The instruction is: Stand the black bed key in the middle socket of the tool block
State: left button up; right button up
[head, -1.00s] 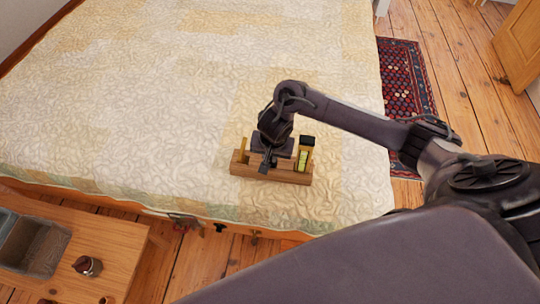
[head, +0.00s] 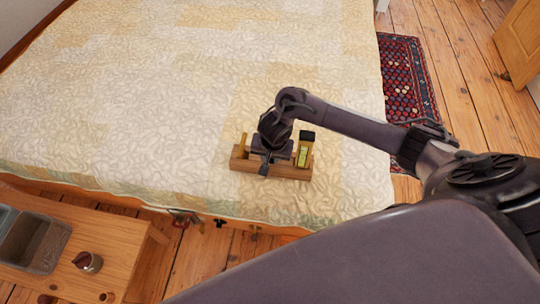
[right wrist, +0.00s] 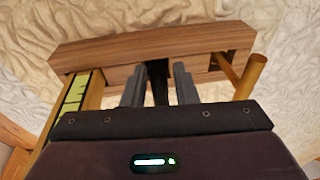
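The wooden tool block (head: 293,172) lies on the near edge of the bed. It also shows across the top of the right wrist view (right wrist: 200,42). My right gripper (right wrist: 160,92) is right over the middle of the block, pointing down. Its grey fingers are close on either side of the black bed key (right wrist: 157,78), and it looks shut on it. The key is lined up with the middle of the block; its lower end and the socket mouth are hidden, so I cannot tell how deep it sits. My left gripper is not in view.
A yellow-green level with a black top (head: 304,150) stands at the block's right end, and a wooden-coloured peg (head: 242,146) at its left end. Both are close beside the gripper. A low wooden table (head: 110,240) with a grey tray (head: 62,240) stands at lower left. The quilt around is clear.

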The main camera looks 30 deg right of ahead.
jog(key=shift+o, duration=1.1)
jog(key=r+p, duration=0.1)
jog(key=r, duration=0.1)
jog(key=s+r+p, duration=0.1)
jog(key=r, duration=0.2)
jog(key=r+p, duration=0.1)
jog(key=r, duration=0.1)
jog(key=shift+s+a+r, duration=0.1)
jog(key=shift+s+r, duration=0.15)
jog(key=shift+r, duration=0.1)
